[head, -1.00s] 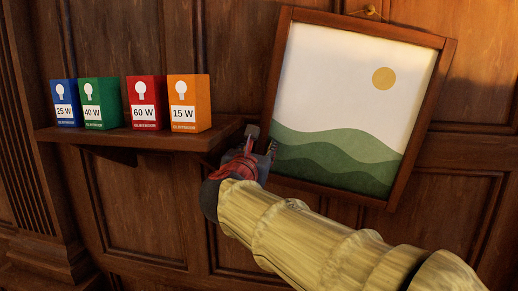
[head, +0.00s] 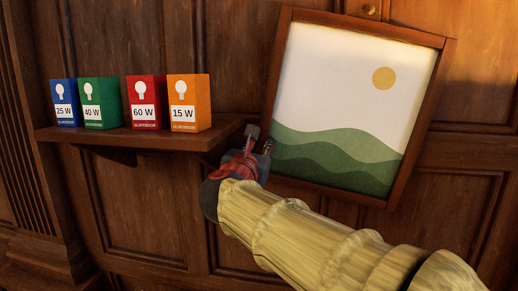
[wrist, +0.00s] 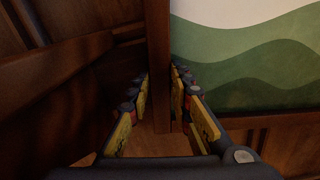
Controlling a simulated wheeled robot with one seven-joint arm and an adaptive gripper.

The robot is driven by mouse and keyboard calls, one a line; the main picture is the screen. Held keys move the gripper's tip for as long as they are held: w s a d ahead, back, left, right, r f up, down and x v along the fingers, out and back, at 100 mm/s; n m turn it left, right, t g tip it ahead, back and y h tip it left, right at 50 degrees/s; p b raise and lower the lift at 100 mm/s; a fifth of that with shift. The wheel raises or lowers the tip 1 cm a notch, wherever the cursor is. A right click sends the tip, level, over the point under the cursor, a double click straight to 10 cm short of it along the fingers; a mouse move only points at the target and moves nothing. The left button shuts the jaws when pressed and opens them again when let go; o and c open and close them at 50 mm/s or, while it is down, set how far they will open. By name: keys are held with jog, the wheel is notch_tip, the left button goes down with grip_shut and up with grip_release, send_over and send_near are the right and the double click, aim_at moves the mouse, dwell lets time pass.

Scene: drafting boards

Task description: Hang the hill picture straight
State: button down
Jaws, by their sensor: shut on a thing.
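The hill picture (head: 340,110), with green hills, a yellow sun and a brown wooden frame, is against the panelled wall. It is tilted, its top edge sloping down to the right. A small brass-coloured nail or hook (head: 369,10) shows above its top edge; no cord can be made out there. My gripper (head: 257,148) is at the frame's lower left side. In the wrist view, my gripper (wrist: 162,110) has a finger on each side of the frame's wooden side piece (wrist: 158,60) and is shut on it. The contact is partly hidden in the head view.
A wooden shelf (head: 145,141) is just left of my gripper. It holds a blue box (head: 65,103), a green box (head: 101,103), a red box (head: 146,103) and an orange box (head: 189,103). Wall panelling lies below and to the right.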

aim_at(285, 160)
jog(key=d+f+b, duration=0.1)
jog(key=d, duration=0.1)
jog(key=s+d+f+n+b, duration=0.1)
jog(key=d, duration=0.1)
jog(key=d+f+n+b, duration=0.1)
jog(key=d+f, duration=0.1)
jog(key=shift+s+d, duration=0.2)
jog(key=shift+s, duration=0.1)
jog(key=c, duration=1.7)
grip_release()
jog(key=shift+o, duration=0.4)
jog(key=v, duration=1.2)
jog(key=shift+a, duration=0.1)
